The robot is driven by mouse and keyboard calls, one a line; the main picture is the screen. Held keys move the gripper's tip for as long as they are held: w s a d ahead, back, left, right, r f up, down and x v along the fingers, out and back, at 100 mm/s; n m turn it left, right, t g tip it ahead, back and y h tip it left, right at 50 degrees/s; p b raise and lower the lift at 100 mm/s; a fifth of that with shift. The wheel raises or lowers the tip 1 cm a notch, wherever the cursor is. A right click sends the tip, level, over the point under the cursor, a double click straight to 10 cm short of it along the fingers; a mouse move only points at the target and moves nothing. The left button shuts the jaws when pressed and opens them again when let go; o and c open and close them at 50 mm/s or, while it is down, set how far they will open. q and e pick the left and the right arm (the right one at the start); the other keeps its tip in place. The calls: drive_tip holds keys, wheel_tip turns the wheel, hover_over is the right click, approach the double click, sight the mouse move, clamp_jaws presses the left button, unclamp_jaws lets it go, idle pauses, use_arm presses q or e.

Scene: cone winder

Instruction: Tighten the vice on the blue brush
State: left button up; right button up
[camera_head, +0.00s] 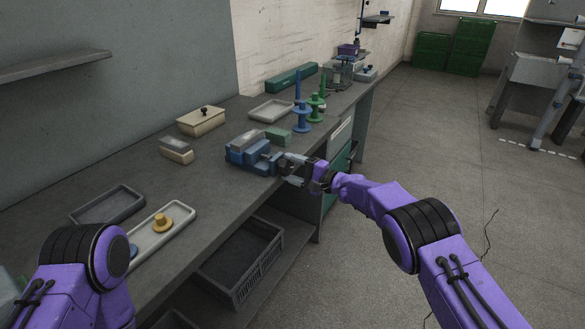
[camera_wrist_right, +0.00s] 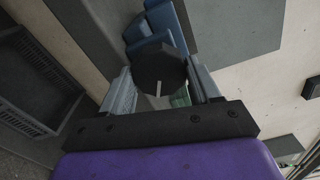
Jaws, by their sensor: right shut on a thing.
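The blue vice (camera_head: 238,156) stands on the grey bench near its front edge. A grey-topped block (camera_head: 250,139) sits at its jaws; I cannot tell whether this is the blue brush or how tightly it is held. My right gripper (camera_head: 289,168) is at the vice's front end. In the right wrist view, the gripper (camera_wrist_right: 161,90) has its two fingers either side of a dark faceted knob (camera_wrist_right: 158,68) with a pale line on its face, and is shut on it. Blue vice parts (camera_wrist_right: 167,22) show behind the knob. My left arm shows at lower left, its gripper out of view.
A pale green block (camera_head: 278,136) lies beside the vice; blue (camera_head: 302,117) and green (camera_head: 316,105) spools stand just beyond. A beige-and-grey block (camera_head: 176,150) and lidded box (camera_head: 202,121) are to the left. A long tray (camera_head: 185,219) holds a yellow piece (camera_head: 160,222).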

drive_tip(key=m, duration=0.4)
drive_tip(key=shift+f+m, duration=0.1)
drive_tip(key=shift+m, duration=0.3)
idle(0.4)
drive_tip(key=o, duration=1.1)
drive_tip(key=shift+c, duration=0.2)
drive_tip(key=shift+s, duration=0.1)
drive_tip(key=v, duration=1)
drive_tip(key=shift+s+d, duration=0.15)
drive_tip(key=shift+d, duration=0.1)
